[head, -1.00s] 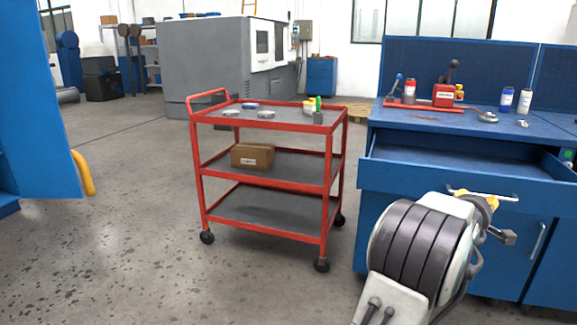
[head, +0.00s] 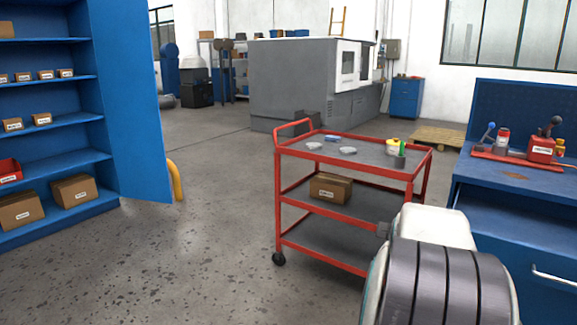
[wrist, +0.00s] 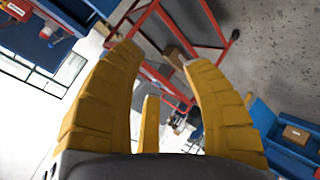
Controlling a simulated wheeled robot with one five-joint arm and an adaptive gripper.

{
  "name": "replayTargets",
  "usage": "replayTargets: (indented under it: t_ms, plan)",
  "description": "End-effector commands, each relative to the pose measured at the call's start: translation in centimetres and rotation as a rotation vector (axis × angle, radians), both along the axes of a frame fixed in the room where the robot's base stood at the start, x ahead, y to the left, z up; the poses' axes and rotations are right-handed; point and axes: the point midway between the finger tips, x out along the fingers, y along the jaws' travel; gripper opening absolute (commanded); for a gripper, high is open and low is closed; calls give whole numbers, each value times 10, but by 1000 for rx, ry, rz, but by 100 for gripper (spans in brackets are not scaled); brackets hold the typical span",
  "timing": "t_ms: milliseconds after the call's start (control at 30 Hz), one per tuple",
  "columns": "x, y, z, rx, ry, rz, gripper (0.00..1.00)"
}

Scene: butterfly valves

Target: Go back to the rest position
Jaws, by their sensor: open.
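My gripper (wrist: 155,55) is open, with its yellow fingers spread apart in the wrist view. Nothing is between the fingertips. The wrist view is turned over, with the red cart and floor at the top and the windows at the left. In the head view my arm shows at the lower right, in front of the cart and the blue workbench. My gripper is hidden behind the arm there.
The red cart (head: 345,209) stands in the middle, with flat round parts on top and a cardboard box (head: 330,187) below. A blue cabinet (head: 135,110) is at the left. Floor between cabinet and cart is clear.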

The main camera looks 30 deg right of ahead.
Motion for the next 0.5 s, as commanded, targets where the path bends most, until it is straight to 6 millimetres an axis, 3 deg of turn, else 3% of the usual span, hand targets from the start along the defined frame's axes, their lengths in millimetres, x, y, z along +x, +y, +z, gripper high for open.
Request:
replayTargets:
  t_ms: [33,233,367,500]
  plan:
    - [15,33,25,53,-16,35,45]
    - [39,159,58,305,-36,111,45]
    - [29,236,77,459,-8,137,45]
    - [2,305,95,598,51,146,45]
